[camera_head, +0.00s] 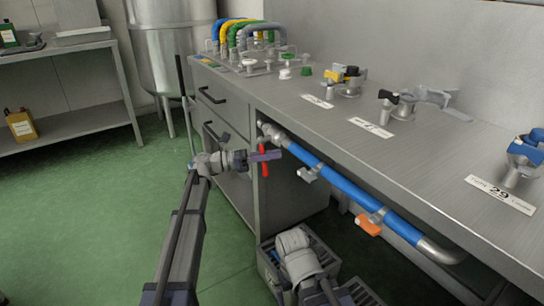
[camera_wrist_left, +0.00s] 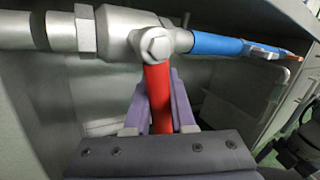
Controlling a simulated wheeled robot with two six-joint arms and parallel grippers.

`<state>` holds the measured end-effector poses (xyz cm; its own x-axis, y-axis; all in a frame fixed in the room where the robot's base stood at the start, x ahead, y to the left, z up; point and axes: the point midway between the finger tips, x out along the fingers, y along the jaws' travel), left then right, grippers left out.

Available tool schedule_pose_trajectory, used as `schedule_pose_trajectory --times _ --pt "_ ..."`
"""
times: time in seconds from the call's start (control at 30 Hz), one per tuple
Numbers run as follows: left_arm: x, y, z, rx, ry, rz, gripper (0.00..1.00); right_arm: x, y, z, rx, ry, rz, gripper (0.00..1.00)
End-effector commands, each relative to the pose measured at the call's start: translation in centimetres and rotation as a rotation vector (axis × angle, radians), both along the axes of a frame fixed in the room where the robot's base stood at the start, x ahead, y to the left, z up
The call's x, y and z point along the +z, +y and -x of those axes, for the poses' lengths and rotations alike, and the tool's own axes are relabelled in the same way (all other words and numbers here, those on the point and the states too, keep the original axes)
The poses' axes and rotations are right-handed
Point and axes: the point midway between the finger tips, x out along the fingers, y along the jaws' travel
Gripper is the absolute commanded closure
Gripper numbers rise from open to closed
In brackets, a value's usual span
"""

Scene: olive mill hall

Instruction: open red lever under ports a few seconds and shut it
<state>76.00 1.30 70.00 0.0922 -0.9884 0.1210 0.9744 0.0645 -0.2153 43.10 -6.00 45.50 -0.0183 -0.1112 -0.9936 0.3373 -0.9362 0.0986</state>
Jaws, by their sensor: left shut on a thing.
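The red lever (camera_head: 265,164) hangs down from a valve at the far end of the pipe under the bench, crosswise to the pipe. In the left wrist view the red lever (camera_wrist_left: 158,98) runs down from the bolt on the grey valve body (camera_wrist_left: 130,30), between the purple fingers. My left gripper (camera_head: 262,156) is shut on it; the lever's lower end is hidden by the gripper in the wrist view. The numbered ports (camera_head: 403,108) stand on the bench top above.
The blue pipe (camera_head: 335,180) runs on along the bench with a grey lever (camera_head: 308,175) and an orange lever (camera_head: 368,226). Grey crates (camera_head: 268,262) stand on the floor beneath. Drawers (camera_head: 213,100) are left of the valve. Green floor at left is clear.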

Motion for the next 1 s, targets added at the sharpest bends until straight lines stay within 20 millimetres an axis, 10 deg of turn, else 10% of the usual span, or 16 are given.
schedule_pose_trajectory --times 0.3,0.6,1.0 --pt "0.0 0.0 0.0 0.001 0.0 -0.001 0.47 0.0 0.0 0.0 0.0 0.0 0.0 0.0" --pt "-0.1 0.5 0.0 0.002 -0.001 -0.001 0.47 -0.1 0.0 0.0 0.0 0.0 0.0 0.0" --pt "-0.9 6.4 0.5 0.003 0.0 -0.001 0.47 -0.8 0.0 0.0 -0.002 0.0 0.0 0.0"
